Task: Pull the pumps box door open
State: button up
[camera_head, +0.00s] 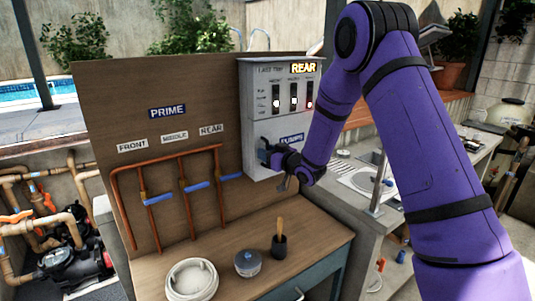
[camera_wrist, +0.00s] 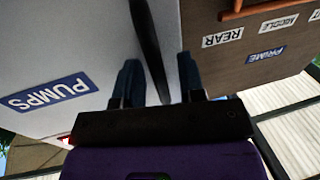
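The grey pumps box (camera_head: 256,100) hangs on the right of the brown board. Its lower door carries a blue PUMPS label (camera_head: 290,138) and looks closed. In the wrist view, the pale door (camera_wrist: 65,35) fills the left, with the PUMPS label (camera_wrist: 48,92). A dark bar handle (camera_wrist: 148,35) runs near the door's edge. My gripper (camera_head: 266,153) is at the door's left side. In the wrist view my gripper (camera_wrist: 160,72) is open, with one finger on each side of the handle and visible gaps. Contact with the handle cannot be told.
The brown board (camera_head: 110,100) bears copper pipes (camera_head: 185,154) with blue valve handles. The wooden bench (camera_head: 225,240) below holds a white ring-shaped part (camera_head: 190,281), a grey cap (camera_head: 248,263) and a dark cup (camera_head: 279,247) with a wooden-handled tool. A counter with a sink (camera_head: 365,180) is right.

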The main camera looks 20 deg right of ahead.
jog(key=shift+c, duration=0.5)
grip_shut()
jog(key=shift+s, duration=0.1)
